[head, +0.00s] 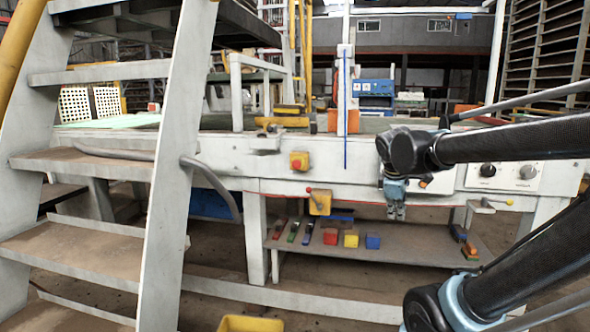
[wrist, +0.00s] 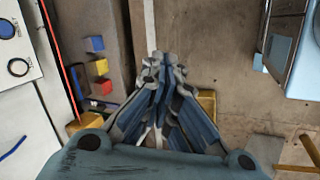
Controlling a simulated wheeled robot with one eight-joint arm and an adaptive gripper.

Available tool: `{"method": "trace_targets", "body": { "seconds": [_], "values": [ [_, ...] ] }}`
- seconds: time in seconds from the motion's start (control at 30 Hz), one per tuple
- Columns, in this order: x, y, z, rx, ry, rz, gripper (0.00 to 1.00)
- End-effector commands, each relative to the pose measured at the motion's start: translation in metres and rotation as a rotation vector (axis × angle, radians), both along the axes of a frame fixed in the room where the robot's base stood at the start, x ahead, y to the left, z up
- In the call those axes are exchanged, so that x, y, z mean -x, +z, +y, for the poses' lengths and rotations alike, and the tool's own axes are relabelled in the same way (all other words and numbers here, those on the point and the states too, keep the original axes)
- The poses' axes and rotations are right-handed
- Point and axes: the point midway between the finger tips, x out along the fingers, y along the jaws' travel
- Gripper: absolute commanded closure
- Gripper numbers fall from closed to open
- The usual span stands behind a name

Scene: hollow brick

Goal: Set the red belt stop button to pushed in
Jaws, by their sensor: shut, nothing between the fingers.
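A red button (head: 297,163) sits on a small yellow box (head: 304,156) on the front of the white bench, left of centre in the head view. It is too small to tell whether it stands out or is pushed in. My gripper (head: 396,214) hangs in front of the bench, to the right of the button and lower, pointing down. It is shut and empty, clear of the button. In the wrist view its fingers (wrist: 163,62) are together over the floor. I cannot make out the red button in the wrist view.
A yellow box with a red-knobbed lever (head: 320,202) is below the button. Red, yellow and blue blocks (head: 372,241) lie on the lower shelf (head: 420,240). A knob panel (head: 508,177) is at right. White steps (head: 95,165) stand at left. A yellow bin (head: 250,324) is in front.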

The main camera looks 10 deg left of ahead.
Motion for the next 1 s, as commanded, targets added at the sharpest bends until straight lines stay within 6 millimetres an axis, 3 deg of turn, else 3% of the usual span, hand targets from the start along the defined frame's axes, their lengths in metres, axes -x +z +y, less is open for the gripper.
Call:
{"method": "trace_targets", "body": {
  "seconds": [0.2, 0.5, 0.8, 1.0],
  "values": [
    [-0.045, 0.033, 0.052, 0.161, 0.337, -0.024, 1.0],
    [-0.094, 0.07, 0.142, 0.403, 0.783, -0.065, 1.0],
    [-0.122, 0.101, 0.252, 0.675, 1.206, -0.115, 1.0],
    [-0.127, 0.115, 0.322, 0.848, 1.435, -0.149, 1.0]
  ]
}}
